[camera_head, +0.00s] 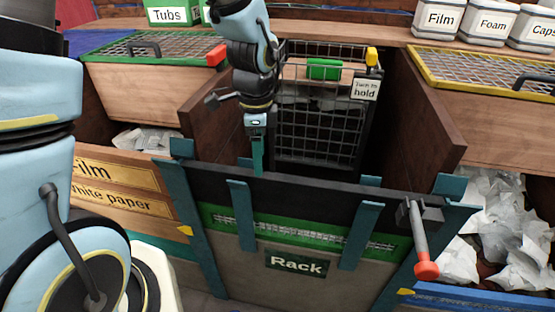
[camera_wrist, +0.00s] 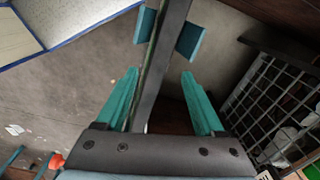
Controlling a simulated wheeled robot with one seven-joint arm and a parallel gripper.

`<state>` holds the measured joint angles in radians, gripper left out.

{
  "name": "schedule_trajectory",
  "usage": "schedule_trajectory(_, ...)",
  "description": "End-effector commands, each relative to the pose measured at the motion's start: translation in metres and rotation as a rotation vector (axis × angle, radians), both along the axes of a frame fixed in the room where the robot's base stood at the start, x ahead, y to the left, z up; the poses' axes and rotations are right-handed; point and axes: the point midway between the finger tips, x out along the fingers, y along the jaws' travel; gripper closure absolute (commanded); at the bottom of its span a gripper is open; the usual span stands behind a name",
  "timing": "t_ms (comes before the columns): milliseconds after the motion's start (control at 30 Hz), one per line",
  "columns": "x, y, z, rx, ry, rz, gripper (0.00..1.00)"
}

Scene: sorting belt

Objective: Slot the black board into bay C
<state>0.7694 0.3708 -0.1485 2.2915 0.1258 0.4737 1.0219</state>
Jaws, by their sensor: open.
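A black board (camera_head: 320,195) shows as a wide dark band along the top of the rack (camera_head: 297,262), between teal brackets. I cannot tell how far down it reaches behind the green strip. My gripper (camera_head: 257,166) points down at the board's top edge, left of its middle. In the wrist view my gripper (camera_wrist: 160,74) is open, with one teal finger on each side of the board's dark edge (camera_wrist: 163,62). I cannot tell whether either finger touches it. No label for bay C is readable.
A red-tipped lever (camera_head: 420,240) sticks out at the rack's right. Wooden bins with mesh lids (camera_head: 490,75) flank it. Crumpled white paper (camera_head: 500,225) lies at right.

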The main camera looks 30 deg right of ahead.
Motion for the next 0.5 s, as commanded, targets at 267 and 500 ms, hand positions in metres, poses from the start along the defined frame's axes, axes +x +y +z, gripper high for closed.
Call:
schedule_trajectory(267,-0.024,-0.027,-0.019,0.011,0.012,-0.225,0.30)
schedule_trajectory(500,-0.024,-0.026,-0.058,0.014,0.014,-0.220,0.30)
